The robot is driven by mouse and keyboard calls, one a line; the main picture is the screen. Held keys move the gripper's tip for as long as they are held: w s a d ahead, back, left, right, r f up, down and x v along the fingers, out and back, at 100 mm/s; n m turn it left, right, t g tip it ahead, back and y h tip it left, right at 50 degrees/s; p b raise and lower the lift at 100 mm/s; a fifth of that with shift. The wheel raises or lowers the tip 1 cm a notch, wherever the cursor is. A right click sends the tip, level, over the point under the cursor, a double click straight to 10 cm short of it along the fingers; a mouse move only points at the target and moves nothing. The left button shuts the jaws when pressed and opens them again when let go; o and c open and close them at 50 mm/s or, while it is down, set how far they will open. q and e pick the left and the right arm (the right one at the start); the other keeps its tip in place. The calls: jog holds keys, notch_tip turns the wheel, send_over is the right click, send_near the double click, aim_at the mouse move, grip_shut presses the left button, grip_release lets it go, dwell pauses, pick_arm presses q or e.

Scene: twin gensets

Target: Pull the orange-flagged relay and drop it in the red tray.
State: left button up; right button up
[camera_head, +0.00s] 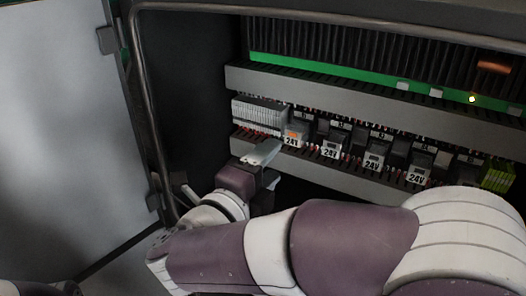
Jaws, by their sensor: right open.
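The orange-flagged relay (294,136) sits at the left end of the row of relays inside the open cabinet, with an orange patch above its "24V" label. My right gripper (273,164) is open and empty, just below and left of that relay, with its fingers pointing toward the row. A small gap seems to lie between the fingertips and the relay, but I cannot judge the depth. My left gripper is out of view. No red tray shows in this view.
Other "24V" relays (329,149) stand along the row to the right. Grey terminal blocks (258,115) are just left of the flagged relay. Grey ducts (340,94) run above and below. The cabinet door (60,130) stands open at left.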

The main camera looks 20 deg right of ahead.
aim_at(292, 139)
jog(key=p+x, duration=0.1)
jog(key=x, duration=0.5)
jog(key=shift+r+p, duration=0.1)
jog(key=shift+p, duration=0.2)
jog(key=shift+w+d+f+b, duration=0.3)
jog(key=shift+w+d+b, duration=0.15)
jog(key=shift+d+b, duration=0.1)
jog(key=shift+w+d+r+b, duration=0.3)
jog(key=shift+w+d, duration=0.1)
jog(key=shift+d, duration=0.1)
jog(key=shift+w+d, duration=0.4)
jog(key=shift+w, duration=0.05)
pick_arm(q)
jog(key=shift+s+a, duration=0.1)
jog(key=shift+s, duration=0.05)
pick_arm(e)
jog(key=shift+s+a, duration=0.15)
jog(key=shift+s, duration=0.05)
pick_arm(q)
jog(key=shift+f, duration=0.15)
